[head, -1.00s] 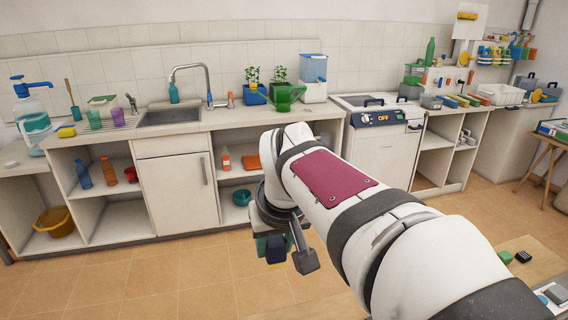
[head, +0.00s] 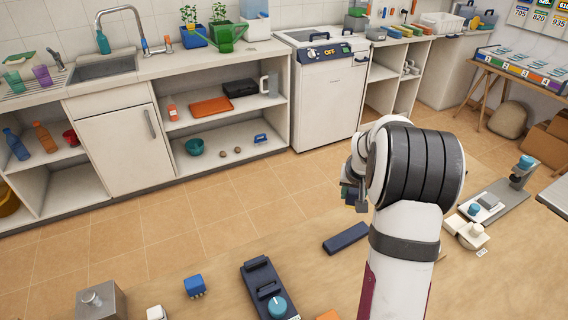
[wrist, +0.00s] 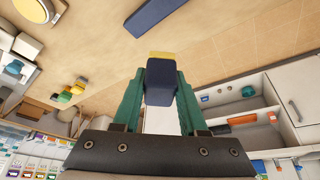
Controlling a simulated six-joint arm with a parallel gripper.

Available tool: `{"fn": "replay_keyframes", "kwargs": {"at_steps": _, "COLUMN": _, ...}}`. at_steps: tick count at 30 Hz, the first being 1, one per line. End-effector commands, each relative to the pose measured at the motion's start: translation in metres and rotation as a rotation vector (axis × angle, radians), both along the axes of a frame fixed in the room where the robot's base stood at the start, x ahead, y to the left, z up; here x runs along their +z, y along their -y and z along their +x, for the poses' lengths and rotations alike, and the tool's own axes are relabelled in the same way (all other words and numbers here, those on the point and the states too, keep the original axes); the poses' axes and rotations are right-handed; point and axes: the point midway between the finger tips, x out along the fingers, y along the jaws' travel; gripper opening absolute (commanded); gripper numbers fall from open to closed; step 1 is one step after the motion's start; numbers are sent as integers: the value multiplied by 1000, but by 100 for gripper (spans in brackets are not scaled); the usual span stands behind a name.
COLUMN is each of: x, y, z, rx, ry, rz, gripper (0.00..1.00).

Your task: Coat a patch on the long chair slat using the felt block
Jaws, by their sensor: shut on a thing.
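My gripper (wrist: 160,88) has green fingers and is shut on a small block (wrist: 160,80), navy with a yellow layer at its far end, which looks like the felt block. In the head view my gripper (head: 355,198) is partly hidden by my own arm, and the held block hardly shows. A long, flat navy bar (head: 346,238) lies on the tan tabletop, left of my arm. It also shows at the top of the wrist view (wrist: 150,14), apart from the held block. I cannot tell for sure that this bar is the chair slat.
A grey device (head: 500,200) and a white piece (head: 468,230) stand at right. Bare tabletop surrounds the bar.

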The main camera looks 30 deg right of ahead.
Motion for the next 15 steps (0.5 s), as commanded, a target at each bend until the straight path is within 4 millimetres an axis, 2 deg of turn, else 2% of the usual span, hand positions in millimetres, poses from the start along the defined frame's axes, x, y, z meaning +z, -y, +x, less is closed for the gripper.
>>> {"fn": "replay_keyframes", "kwargs": {"at_steps": 1, "x": -11, "y": 16, "z": -7, "rx": -36, "ry": -2, "rz": 3, "gripper": 0}}
{"fn": "replay_keyframes", "kwargs": {"at_steps": 3, "x": -22, "y": 33, "z": -13, "rx": -71, "ry": 0, "rz": 3, "gripper": 0}}
{"fn": "replay_keyframes", "kwargs": {"at_steps": 6, "x": -29, "y": 46, "z": -19, "rx": -96, "ry": 1, "rz": 1, "gripper": 0}}
{"fn": "replay_keyframes", "kwargs": {"at_steps": 15, "x": -42, "y": 48, "z": -20, "rx": -100, "ry": 0, "rz": 2, "gripper": 0}}
